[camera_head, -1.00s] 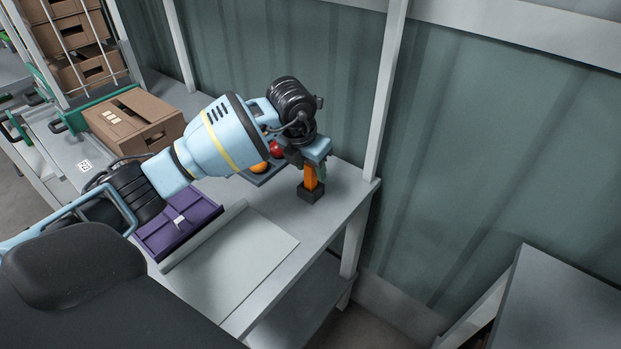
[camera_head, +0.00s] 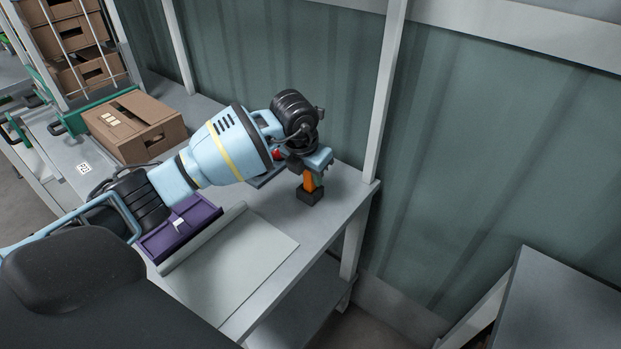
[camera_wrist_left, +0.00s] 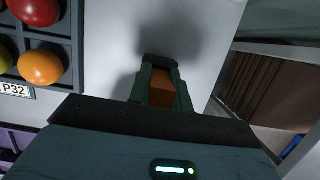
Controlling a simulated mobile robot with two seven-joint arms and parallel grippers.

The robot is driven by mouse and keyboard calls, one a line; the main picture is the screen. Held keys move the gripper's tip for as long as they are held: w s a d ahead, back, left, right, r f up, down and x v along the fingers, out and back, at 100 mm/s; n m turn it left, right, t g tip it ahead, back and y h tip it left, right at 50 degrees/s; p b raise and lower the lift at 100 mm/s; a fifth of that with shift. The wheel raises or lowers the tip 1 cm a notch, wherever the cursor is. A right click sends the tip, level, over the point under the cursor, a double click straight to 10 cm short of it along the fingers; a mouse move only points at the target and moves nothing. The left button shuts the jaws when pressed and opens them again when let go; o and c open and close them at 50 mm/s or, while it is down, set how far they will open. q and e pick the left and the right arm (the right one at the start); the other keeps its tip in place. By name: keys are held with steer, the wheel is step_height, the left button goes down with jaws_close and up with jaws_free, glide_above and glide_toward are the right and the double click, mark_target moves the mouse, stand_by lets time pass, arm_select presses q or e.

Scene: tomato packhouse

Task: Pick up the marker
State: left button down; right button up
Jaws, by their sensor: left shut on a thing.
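The marker (camera_head: 309,183) is an orange, upright piece near the right end of the bench, with a black block (camera_head: 309,196) at its lower end. I cannot tell whether the block is part of the marker or a separate stand. My left gripper (camera_head: 313,181) is above it, pointing down, its green fingers shut on the orange part. In the left wrist view the orange marker (camera_wrist_left: 162,94) shows between the green fingers of my left gripper (camera_wrist_left: 158,84), with the black part beyond. The upper end of the marker is hidden by the gripper. My right gripper is out of view.
A tray (camera_wrist_left: 62,38) of red and orange tomatoes, labelled P32, lies beside the gripper. A purple tray (camera_head: 155,247), a pale mat (camera_head: 240,262) and a cardboard box (camera_head: 140,122) are on the bench. A post (camera_head: 383,100) stands close by at the bench's right end.

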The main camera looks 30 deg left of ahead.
arm_select(q)
steer(key=shift+r, duration=0.1)
steer(key=shift+r, duration=0.45)
steer(key=shift+a+v, duration=0.25)
steer(key=shift+v, duration=1)
steer(key=s+a+r+b, duration=0.1)
steer(key=s+a, duration=0.8)
steer(key=s, duration=0.3)
steer(key=shift+r+b, duration=0.25)
steer(key=shift+b, duration=0.15)
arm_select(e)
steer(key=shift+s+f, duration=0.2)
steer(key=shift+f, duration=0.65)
arm_select(q)
steer(key=shift+a, duration=0.1)
steer(key=shift+r, duration=0.1)
